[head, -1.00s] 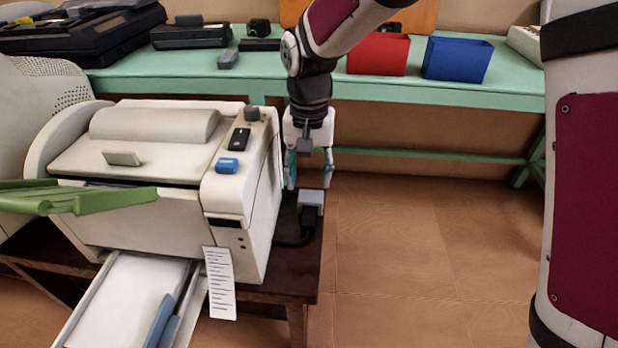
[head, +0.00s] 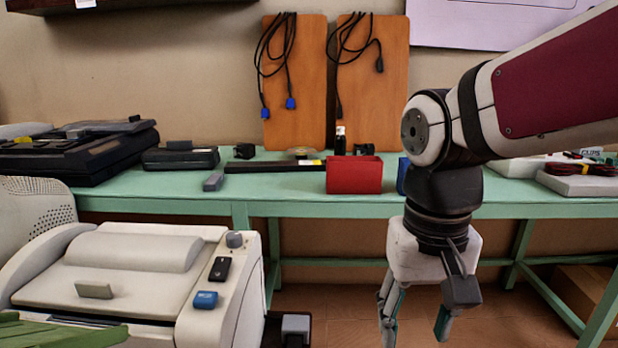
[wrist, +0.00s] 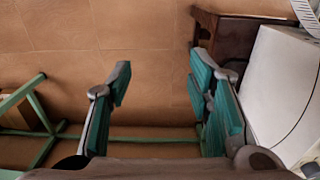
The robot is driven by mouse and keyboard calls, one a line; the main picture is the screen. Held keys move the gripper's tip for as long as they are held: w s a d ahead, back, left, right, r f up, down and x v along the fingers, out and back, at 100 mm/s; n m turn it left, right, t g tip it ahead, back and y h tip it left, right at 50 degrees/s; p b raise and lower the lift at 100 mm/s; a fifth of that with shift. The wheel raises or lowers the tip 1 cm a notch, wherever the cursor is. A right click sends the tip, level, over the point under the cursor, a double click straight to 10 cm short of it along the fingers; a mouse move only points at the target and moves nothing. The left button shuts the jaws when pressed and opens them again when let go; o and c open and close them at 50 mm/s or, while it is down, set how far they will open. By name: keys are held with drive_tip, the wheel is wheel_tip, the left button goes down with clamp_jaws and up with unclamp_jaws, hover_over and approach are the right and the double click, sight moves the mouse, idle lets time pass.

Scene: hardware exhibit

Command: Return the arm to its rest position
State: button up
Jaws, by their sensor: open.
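My gripper (head: 416,318) hangs fingers-down to the right of the white printer-like machine (head: 120,280) in the head view, in front of the green table. Its fingers are apart with nothing between them. In the wrist view my gripper (wrist: 160,95) shows two teal-padded fingers spread over bare floor. The side of the white machine (wrist: 285,95) is at the right of that view, clear of the fingers.
The green table (head: 290,185) runs behind my arm and holds a red bin (head: 354,175) and a blue bin mostly hidden by my arm. A dark wooden stand (wrist: 245,28) is beside the white machine. Tiled floor (wrist: 150,45) below the gripper is free.

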drive_tip(key=s+d+f, duration=0.1)
drive_tip(key=s+d, duration=0.2)
drive_tip(key=s, duration=0.6)
drive_tip(key=s+d, duration=0.3)
drive_tip(key=s, duration=0.5)
wheel_tip(320, 180, up, 32)
drive_tip(key=t+p, duration=0.4)
drive_tip(key=p, duration=2.6)
drive_tip(key=shift+d+p, duration=0.2)
drive_tip(key=shift+p, duration=0.15)
drive_tip(key=shift+w+r, duration=0.1)
